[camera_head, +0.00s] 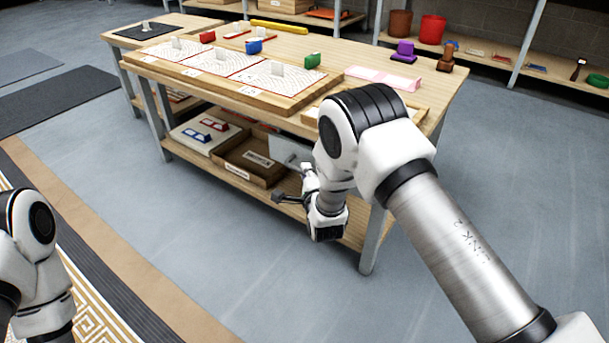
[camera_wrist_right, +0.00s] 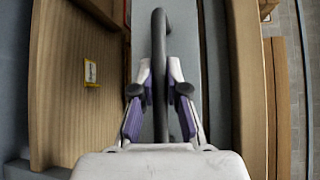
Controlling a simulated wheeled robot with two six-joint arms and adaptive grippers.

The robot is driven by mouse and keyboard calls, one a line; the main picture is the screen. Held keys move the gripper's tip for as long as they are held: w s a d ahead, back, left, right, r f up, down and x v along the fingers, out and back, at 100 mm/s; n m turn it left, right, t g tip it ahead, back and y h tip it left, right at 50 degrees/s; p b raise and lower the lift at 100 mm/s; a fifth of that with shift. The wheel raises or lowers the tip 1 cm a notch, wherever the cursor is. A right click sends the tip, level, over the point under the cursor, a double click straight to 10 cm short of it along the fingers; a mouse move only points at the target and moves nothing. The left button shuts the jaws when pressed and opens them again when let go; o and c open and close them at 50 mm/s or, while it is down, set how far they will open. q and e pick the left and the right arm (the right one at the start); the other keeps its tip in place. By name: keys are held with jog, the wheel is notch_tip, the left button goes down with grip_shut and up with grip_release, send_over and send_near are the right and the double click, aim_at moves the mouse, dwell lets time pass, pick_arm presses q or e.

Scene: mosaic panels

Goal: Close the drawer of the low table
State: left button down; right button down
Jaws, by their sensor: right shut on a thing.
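The low table (camera_head: 375,235) is a wooden bench with grey legs and a lower shelf. A grey panel (camera_head: 283,149), which looks like the drawer front, shows under the top beside my right arm. My right gripper (camera_head: 301,181) is in front of it, low by the table's front side. In the right wrist view my right gripper (camera_wrist_right: 160,82) has its purple-padded fingers closed on both sides of a dark bar handle (camera_wrist_right: 159,30). My arm hides much of the drawer, so how far it stands out is unclear. My left arm shows at the left edge; its gripper is out of frame.
White mosaic panels (camera_head: 218,62) and several coloured blocks lie on the tabletop. The floor at the right is clear.

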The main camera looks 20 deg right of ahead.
jog(key=shift+w+d+r, duration=0.1)
jog(key=shift+w+d, duration=0.75)
jog(key=shift+d, duration=0.25)
jog(key=c, duration=1.2)
grip_release()
jog(key=shift+w+d, duration=0.1)
jog(key=shift+d, duration=0.05)
send_near(312, 164)
jog(key=s, duration=0.3)
jog(key=shift+s+a+r, duration=0.25)
jog(key=shift+s+r, duration=0.1)
